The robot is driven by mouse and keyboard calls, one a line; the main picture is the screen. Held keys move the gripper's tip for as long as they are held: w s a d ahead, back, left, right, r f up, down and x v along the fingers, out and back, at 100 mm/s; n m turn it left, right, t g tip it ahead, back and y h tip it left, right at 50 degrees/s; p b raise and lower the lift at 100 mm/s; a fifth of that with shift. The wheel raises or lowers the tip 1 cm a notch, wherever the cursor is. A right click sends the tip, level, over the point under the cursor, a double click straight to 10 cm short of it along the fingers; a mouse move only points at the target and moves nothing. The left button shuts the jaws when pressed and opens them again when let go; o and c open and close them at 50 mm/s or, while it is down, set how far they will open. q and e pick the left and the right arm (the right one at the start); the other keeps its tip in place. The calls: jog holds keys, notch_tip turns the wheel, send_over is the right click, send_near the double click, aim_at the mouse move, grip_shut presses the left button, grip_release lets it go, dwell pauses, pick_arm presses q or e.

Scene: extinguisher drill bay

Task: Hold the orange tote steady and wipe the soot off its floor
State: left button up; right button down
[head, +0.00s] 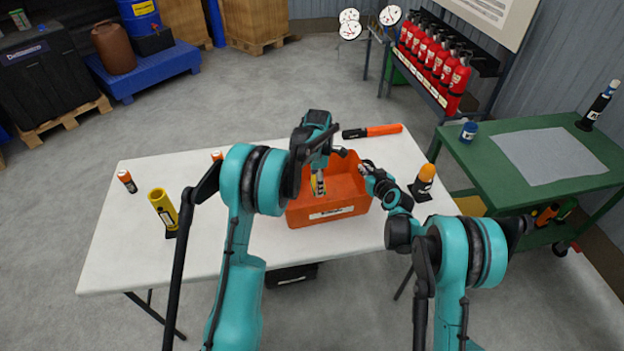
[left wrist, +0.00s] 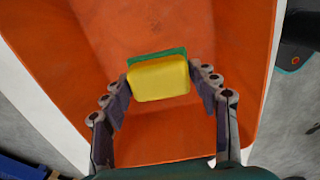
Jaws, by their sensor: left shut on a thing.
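The orange tote (head: 325,215) stands upright on the white table (head: 130,250). My left gripper (head: 319,182) reaches down into it from above. In the left wrist view, its fingers (left wrist: 160,78) are shut on a yellow and green sponge (left wrist: 160,80), one finger at each side. The sponge is low inside the tote, over or against its floor (left wrist: 165,135); contact is hard to tell. My right gripper (head: 366,168) is at the tote's right rim. Whether its fingers grip the rim is unclear.
A black and orange flashlight-like tool (head: 372,131) lies behind the tote. An orange-topped item (head: 425,178) on a black base stands close to its right. A yellow cylinder (head: 162,207) stands at the left. A green cart (head: 520,165) is beyond the right edge.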

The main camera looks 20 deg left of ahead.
aim_at(315, 198)
pick_arm(q)
jog(key=shift+f, duration=2.7)
jog(key=shift+w+d+f, duration=0.2)
jog(key=shift+d+f, duration=0.05)
jog(key=shift+f, duration=0.4)
jog(key=shift+w+d, duration=0.9)
jog(key=shift+d, duration=0.3)
jog(key=shift+s+a, duration=0.55)
jog(key=shift+a, duration=0.25)
jog(key=shift+s+a, duration=0.55)
jog(key=shift+a, duration=0.25)
jog(key=shift+w+a, duration=0.2)
jog(key=shift+w, duration=0.15)
jog(key=shift+w+d, duration=0.1)
jog(key=shift+w, duration=0.2)
jog(key=shift+w+d, duration=0.55)
jog(key=shift+d, duration=0.15)
jog(key=shift+w+d, duration=0.5)
jog(key=shift+d, duration=0.2)
jog(key=s+a, duration=0.2)
jog(key=a, duration=0.1)
jog(key=shift+s+a, duration=0.15)
jog(key=shift+s, duration=0.1)
jog(key=shift+r, duration=4)
